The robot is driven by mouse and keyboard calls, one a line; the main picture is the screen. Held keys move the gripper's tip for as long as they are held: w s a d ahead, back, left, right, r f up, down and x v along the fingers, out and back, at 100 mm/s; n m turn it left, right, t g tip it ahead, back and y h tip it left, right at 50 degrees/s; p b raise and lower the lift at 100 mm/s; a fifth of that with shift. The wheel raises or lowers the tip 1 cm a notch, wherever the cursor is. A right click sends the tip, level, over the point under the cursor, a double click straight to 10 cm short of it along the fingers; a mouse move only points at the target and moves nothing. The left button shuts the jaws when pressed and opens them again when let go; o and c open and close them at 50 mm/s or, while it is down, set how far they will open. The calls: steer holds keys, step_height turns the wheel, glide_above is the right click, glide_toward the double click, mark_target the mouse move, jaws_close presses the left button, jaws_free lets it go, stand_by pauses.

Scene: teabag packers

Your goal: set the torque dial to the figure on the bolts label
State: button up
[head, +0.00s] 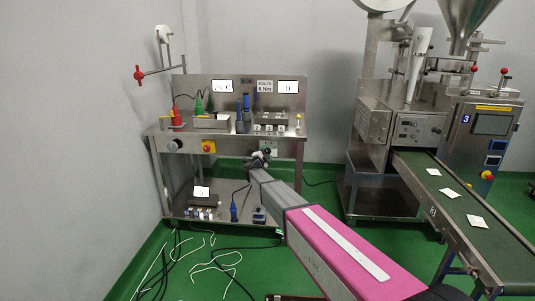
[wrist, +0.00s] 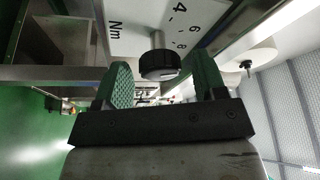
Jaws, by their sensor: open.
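The bolts label (head: 265,86) is on the back panel of the steel bench and appears to read 6 Nm. The torque dial's white plate (head: 269,145) is on the bench front, beside my gripper (head: 260,158). In the wrist view, the dial's black ribbed knob (wrist: 160,66) stands out on a metal shaft from the white scale plate (wrist: 135,22), marked Nm, 4, 6 and 8. My gripper (wrist: 163,75) is open, with one green-padded finger on each side of the knob and gaps visible. I cannot tell where the knob points.
The bench (head: 230,137) carries displays, coloured bottles and boxes. A grey knob (head: 173,146) and a yellow-and-red switch (head: 208,146) are on its front left. A lower shelf (head: 215,216) holds small devices. A conveyor (head: 450,200) with teabags stands right. Cables (head: 210,262) lie on the floor.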

steer(key=v, duration=0.9)
steer(key=shift+s, duration=0.15)
steer(key=s+d+f+n+g+y, duration=0.2)
steer(key=s+d+f+n+g, duration=0.2)
steer(key=s+d, duration=0.7)
steer(key=s+d+f+n+g+y, duration=0.3)
steer(key=s+d+n+g, duration=0.5)
steer(key=s, duration=0.9)
steer(key=s+d+f+n+g+y, duration=0.2)
steer(key=s+d+f+n+g, duration=0.3)
steer(key=s+d, duration=0.9)
steer(key=shift+s+d+n+g+y, duration=0.15)
steer(key=shift+s+n+g+y, duration=0.25)
steer(key=shift+s+g, duration=0.2)
